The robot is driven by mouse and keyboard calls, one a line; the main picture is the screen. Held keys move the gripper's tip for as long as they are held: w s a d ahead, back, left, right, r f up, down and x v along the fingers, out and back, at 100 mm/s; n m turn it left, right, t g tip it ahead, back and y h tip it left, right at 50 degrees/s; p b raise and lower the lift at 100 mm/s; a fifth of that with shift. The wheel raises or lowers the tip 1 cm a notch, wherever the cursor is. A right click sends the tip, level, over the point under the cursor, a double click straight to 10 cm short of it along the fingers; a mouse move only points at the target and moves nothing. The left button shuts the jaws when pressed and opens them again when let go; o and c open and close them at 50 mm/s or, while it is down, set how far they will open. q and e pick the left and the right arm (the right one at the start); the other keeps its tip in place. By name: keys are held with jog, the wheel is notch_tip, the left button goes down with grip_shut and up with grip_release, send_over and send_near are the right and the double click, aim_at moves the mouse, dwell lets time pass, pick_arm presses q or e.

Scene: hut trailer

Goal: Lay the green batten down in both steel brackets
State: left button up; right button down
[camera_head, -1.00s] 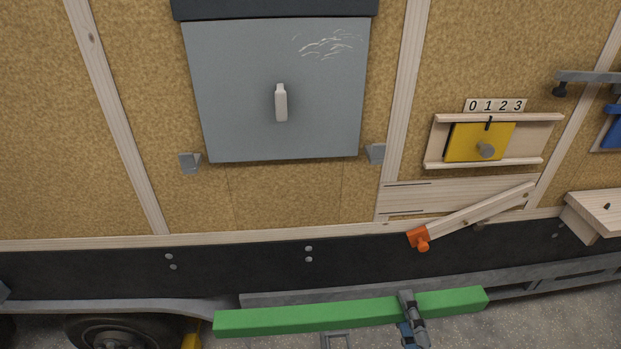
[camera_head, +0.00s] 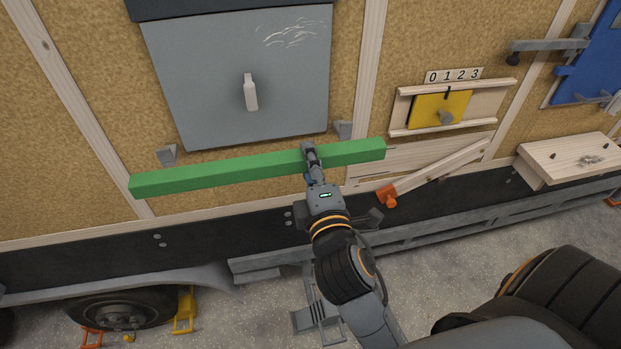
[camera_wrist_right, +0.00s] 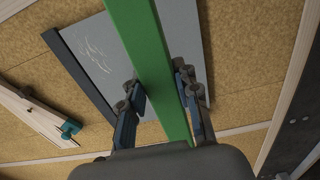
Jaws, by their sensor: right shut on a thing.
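The green batten (camera_head: 230,173) is a long straight bar, held roughly level in front of the wall, its right end slightly higher in the head view. My right gripper (camera_head: 310,152) is shut on it, right of its middle. The batten also shows between the fingers in the right wrist view (camera_wrist_right: 150,60). The left steel bracket (camera_head: 167,155) and the right steel bracket (camera_head: 344,129) sit on the wall below the grey hatch. Both show just above the batten in the head view; their lower parts are hidden or close behind it. My left gripper is not in view.
The grey hatch (camera_head: 240,80) with a pale handle is above the batten. To the right are a yellow sliding plate (camera_head: 440,108), a slanted wooden bar with an orange end (camera_head: 440,172), and a small wooden shelf (camera_head: 570,155). A wheel (camera_head: 120,308) is below left.

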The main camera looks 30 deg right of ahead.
jog(key=shift+w+a+r, duration=0.1)
jog(key=shift+w+r, duration=0.05)
jog(key=shift+r, duration=0.1)
jog(key=shift+w+d+p, duration=0.2)
jog(key=shift+w+p, duration=0.3)
jog(key=shift+w, duration=0.1)
jog(key=p, duration=0.2)
send_near(291, 106)
jog(key=shift+x, duration=3.45)
